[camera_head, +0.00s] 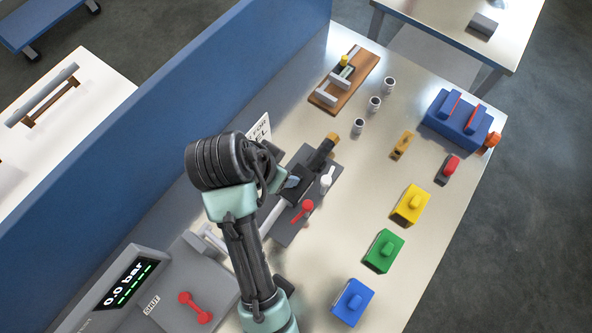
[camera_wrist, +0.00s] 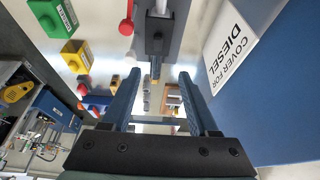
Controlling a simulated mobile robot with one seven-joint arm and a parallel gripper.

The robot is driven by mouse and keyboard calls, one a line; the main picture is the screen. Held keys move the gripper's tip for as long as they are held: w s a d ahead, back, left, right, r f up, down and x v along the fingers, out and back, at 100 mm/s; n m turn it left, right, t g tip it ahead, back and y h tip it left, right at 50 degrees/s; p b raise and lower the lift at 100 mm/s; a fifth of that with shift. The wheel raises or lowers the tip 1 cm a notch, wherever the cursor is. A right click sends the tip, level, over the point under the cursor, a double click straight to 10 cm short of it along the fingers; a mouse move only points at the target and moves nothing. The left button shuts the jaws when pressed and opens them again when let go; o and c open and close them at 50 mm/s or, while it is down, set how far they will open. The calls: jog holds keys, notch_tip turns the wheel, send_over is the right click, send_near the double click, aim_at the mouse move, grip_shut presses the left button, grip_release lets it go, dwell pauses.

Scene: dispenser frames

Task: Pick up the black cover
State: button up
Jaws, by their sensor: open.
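A dark, nearly black piece (camera_head: 314,161) with a brown-orange end lies on a grey base plate (camera_head: 284,237) in the middle of the table; I take it for the black cover, but its outline is partly hidden by my arm.
A white sign (camera_wrist: 235,45) reading "COVER FOR DIESEL" stands beside the blue partition (camera_head: 190,110). A red knob (camera_head: 302,210) and a white lever (camera_head: 327,180) stand close by. Yellow (camera_head: 410,205), green (camera_head: 383,251) and blue (camera_head: 351,302) blocks line the right.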

jog(key=p+x, duration=0.1)
jog(key=x, duration=0.5)
jog(key=p+x, duration=0.1)
jog(key=x, duration=0.1)
jog(key=s+x, duration=0.1)
jog(key=x, duration=0.2)
jog(key=shift+d+f+p, duration=0.1)
jog(key=shift+f+p, duration=0.3)
jog(key=shift+f, duration=0.1)
jog(key=shift+w+d+f, duration=0.1)
jog(key=shift+w+f, duration=0.05)
jog(key=shift+f, duration=0.4)
jog(key=shift+c, duration=0.3)
grip_shut()
